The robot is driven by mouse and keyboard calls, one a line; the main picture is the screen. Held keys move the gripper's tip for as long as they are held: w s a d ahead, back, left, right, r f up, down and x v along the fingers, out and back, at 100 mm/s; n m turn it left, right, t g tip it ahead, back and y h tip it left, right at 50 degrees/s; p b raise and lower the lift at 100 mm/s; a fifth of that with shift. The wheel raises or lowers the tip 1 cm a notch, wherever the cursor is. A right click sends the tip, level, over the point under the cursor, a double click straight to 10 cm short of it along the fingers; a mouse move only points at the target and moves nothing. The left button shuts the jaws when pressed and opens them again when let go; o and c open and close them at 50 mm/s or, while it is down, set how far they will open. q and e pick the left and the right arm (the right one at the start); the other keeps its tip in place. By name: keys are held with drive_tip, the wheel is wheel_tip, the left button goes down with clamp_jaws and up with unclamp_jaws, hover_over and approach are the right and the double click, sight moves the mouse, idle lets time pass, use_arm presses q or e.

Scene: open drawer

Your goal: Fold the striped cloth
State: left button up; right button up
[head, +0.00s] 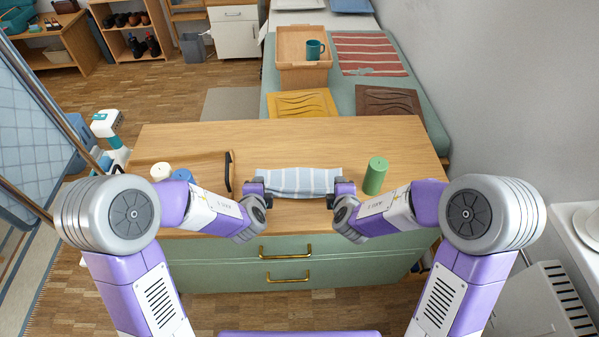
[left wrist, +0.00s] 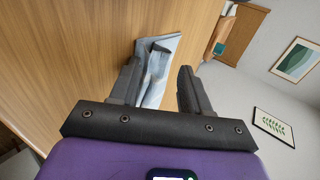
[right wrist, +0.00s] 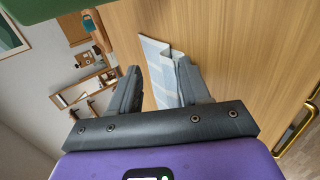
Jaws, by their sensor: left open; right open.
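The striped cloth (head: 299,182), pale blue with white stripes, lies as a narrow strip on the wooden top of the green drawer unit. My left gripper (head: 256,187) is open at its left end. My right gripper (head: 344,188) is open at its right end. In the left wrist view, the cloth (left wrist: 157,68) shows between and beyond the open fingers (left wrist: 164,85), with a raised fold at its end. In the right wrist view, the cloth (right wrist: 160,68) likewise shows between the open fingers (right wrist: 154,88). I cannot tell whether the fingers touch it.
A green candle (head: 374,176) stands right of the cloth. A white candle (head: 160,171), a blue one (head: 182,175) and a board with a dark handle (head: 229,170) are at left. The wooden top (head: 300,140) behind the cloth is clear. Brass handles (head: 286,251) are on the drawer fronts.

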use_arm(q)
drive_tip(key=r, duration=0.1)
drive_tip(key=s+r, duration=0.1)
drive_tip(key=shift+r, duration=0.3)
use_arm(e)
drive_tip(key=r, duration=0.1)
drive_tip(key=s+r, duration=0.1)
drive_tip(key=shift+r, duration=0.3)
use_arm(q)
drive_tip(key=s+r, duration=0.5)
drive_tip(key=r, duration=0.1)
drive_tip(key=shift+r, duration=0.2)
use_arm(e)
drive_tip(key=s+r, duration=0.5)
drive_tip(key=r, duration=0.1)
drive_tip(key=shift+r, duration=0.2)
use_arm(q)
drive_tip(key=shift+s+f, duration=0.1)
use_arm(e)
drive_tip(key=shift+s, duration=0.1)
